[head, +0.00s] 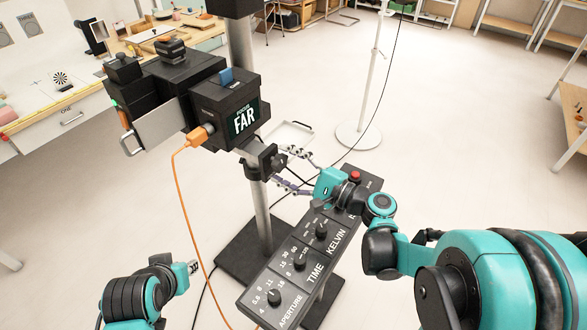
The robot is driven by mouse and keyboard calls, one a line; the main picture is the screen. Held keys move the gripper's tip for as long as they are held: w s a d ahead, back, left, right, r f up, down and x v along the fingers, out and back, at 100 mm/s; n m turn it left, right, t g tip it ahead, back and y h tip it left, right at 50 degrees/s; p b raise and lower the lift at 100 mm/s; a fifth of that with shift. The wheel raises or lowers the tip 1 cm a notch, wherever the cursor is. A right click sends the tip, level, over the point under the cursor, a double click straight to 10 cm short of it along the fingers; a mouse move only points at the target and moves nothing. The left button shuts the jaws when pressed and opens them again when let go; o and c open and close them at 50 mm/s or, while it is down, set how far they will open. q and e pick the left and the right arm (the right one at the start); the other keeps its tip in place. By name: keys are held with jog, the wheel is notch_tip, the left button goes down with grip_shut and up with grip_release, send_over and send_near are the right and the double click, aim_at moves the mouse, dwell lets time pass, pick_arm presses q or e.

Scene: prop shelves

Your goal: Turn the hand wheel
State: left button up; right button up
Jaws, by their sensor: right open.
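A black camera rig (190,105) with a panel reading FAR stands on a grey column (261,212). A dark bracket with a round part (264,160) sits on the column below the rig; I cannot tell surely whether this is the hand wheel. My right gripper (276,167) is open, its two fingers spread and pointing left at that part, one finger above and one below. I cannot tell whether they touch it. My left gripper (192,267) is at the lower left, mostly hidden by its own arm, apart from the column.
A black control panel (290,292) with knobs marked APERTURE, TIME and KELVIN lies below my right arm. An orange cable (183,205) hangs from the rig. A white pole stand (358,135) is behind.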

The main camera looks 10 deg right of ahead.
jog(key=v, duration=1.1)
jog(key=shift+s+d, duration=0.25)
jog(key=shift+s, duration=0.05)
